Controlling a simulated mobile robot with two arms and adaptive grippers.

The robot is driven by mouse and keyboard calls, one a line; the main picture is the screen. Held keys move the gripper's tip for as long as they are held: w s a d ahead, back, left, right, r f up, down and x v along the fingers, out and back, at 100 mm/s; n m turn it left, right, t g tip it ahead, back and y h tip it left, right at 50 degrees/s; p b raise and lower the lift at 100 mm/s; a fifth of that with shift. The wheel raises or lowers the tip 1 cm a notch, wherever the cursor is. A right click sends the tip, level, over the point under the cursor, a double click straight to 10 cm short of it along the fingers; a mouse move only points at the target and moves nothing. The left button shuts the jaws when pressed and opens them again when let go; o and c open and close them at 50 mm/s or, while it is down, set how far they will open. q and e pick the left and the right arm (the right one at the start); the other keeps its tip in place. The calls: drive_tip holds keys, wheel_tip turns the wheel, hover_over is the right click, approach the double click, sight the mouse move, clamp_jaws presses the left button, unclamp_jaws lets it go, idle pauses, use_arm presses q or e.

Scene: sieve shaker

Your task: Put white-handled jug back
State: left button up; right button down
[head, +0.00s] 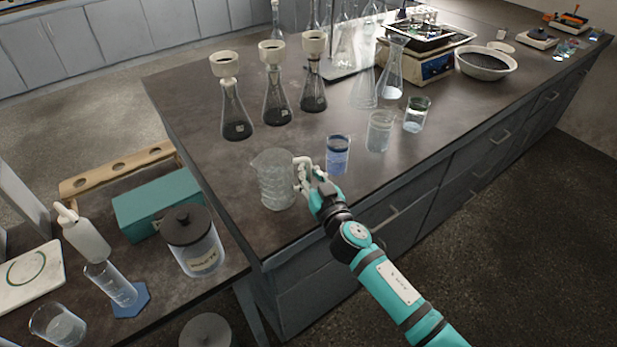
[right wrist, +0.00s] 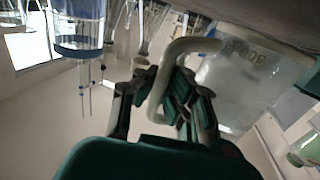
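The white-handled jug (head: 274,180) is a clear graduated jug with a white handle. In the head view it stands upright at the near left corner of the dark bench (head: 180,100). My right gripper (head: 314,180) is at its handle, on the jug's right side. In the right wrist view the jug (right wrist: 250,75) is at the right, and the white handle loop (right wrist: 165,80) passes between the fingers of the right gripper (right wrist: 160,95). The fingers look closed around the handle. My left gripper is not in view.
A beaker with blue liquid (head: 338,155) stands close right of my right gripper. Several flasks with funnels (head: 275,95) stand behind. A lower side bench at the left holds a teal box (head: 157,203), a black-lidded jar (head: 193,240) and a measuring cylinder (head: 112,285).

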drive_tip(key=shift+w+f, duration=0.1)
drive_tip(key=shift+f, duration=0.5)
drive_tip(key=shift+f, duration=0.15)
drive_tip(key=c, duration=1.5)
unclamp_jaws()
drive_tip(key=v, duration=1.2)
drive_tip(key=shift+d, duration=0.1)
